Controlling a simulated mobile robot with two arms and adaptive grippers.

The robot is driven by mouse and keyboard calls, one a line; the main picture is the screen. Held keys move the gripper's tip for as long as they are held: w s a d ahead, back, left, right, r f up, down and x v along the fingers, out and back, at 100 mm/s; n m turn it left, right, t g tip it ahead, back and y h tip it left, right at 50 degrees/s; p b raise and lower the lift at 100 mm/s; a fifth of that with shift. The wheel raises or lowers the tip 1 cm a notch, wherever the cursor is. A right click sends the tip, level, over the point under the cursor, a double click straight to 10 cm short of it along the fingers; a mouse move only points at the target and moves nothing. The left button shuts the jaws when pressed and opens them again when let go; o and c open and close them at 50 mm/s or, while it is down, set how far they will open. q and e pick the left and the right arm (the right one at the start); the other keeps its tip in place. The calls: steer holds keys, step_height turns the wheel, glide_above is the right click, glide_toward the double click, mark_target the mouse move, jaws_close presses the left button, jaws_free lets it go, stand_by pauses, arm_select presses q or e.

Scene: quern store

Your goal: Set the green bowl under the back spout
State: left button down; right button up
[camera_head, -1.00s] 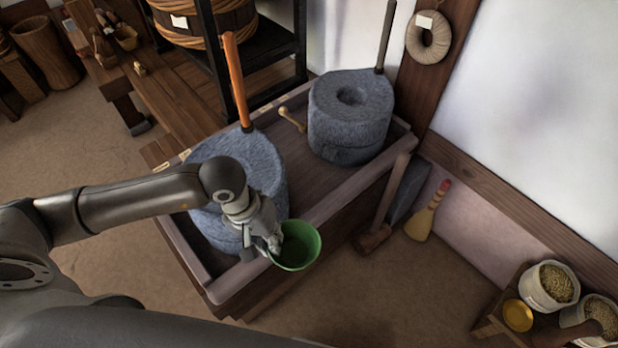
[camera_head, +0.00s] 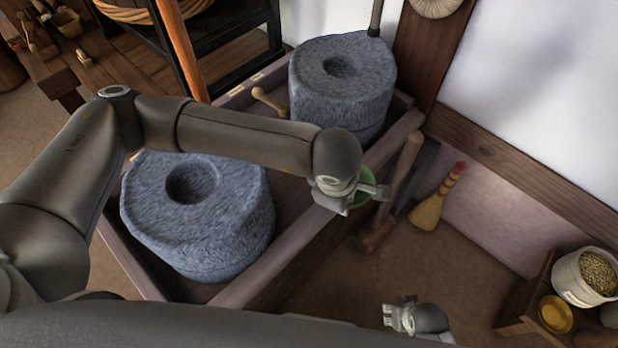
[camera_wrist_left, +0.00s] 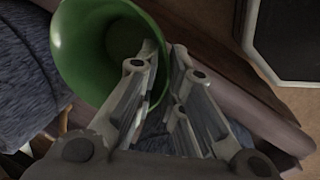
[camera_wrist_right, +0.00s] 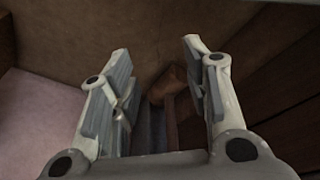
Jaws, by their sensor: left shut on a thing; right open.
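The green bowl (camera_head: 366,180) is mostly hidden behind my left gripper (camera_head: 362,198) in the head view. In the left wrist view the bowl (camera_wrist_left: 82,45) shows its inside, and my left gripper (camera_wrist_left: 165,75) is shut on its rim. They are near the right-hand edge of the wooden trough, before the back quern (camera_head: 340,85). I cannot make out the back spout. A short wooden peg (camera_head: 270,101) shows beside the back quern. My right gripper (camera_head: 396,316) is open and empty, low over the floor; its spread fingers show in the right wrist view (camera_wrist_right: 155,75).
The front quern (camera_head: 200,215) stands in the trough (camera_head: 262,278), with my left arm across it. A mallet (camera_head: 403,165) leans beside the trough. A brush (camera_head: 437,200) rests near the wall. A grain bucket (camera_head: 585,277) and yellow dish (camera_head: 554,313) are at lower right.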

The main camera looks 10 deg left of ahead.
arm_select(q)
steer(key=shift+w+f, duration=0.2)
steer(key=shift+w, duration=0.2)
steer(key=w+a+f, duration=0.9)
steer(key=shift+w+a+f+b, duration=0.2)
steer(key=shift+a+f+b, duration=0.05)
steer(key=shift+a+b, duration=0.1)
steer(key=shift+s+x, duration=0.25)
steer(key=shift+x, duration=0.95)
steer(key=shift+w+a+f, duration=0.1)
steer(key=shift+f, duration=0.4)
arm_select(e)
steer(key=r, duration=0.1)
steer(key=w+r, duration=0.1)
steer(key=r, duration=0.2)
steer(key=shift+w+a, duration=0.1)
steer(key=shift+w, duration=0.15)
steer(key=shift+f, duration=0.1)
arm_select(q)
steer(key=shift+b, duration=0.3)
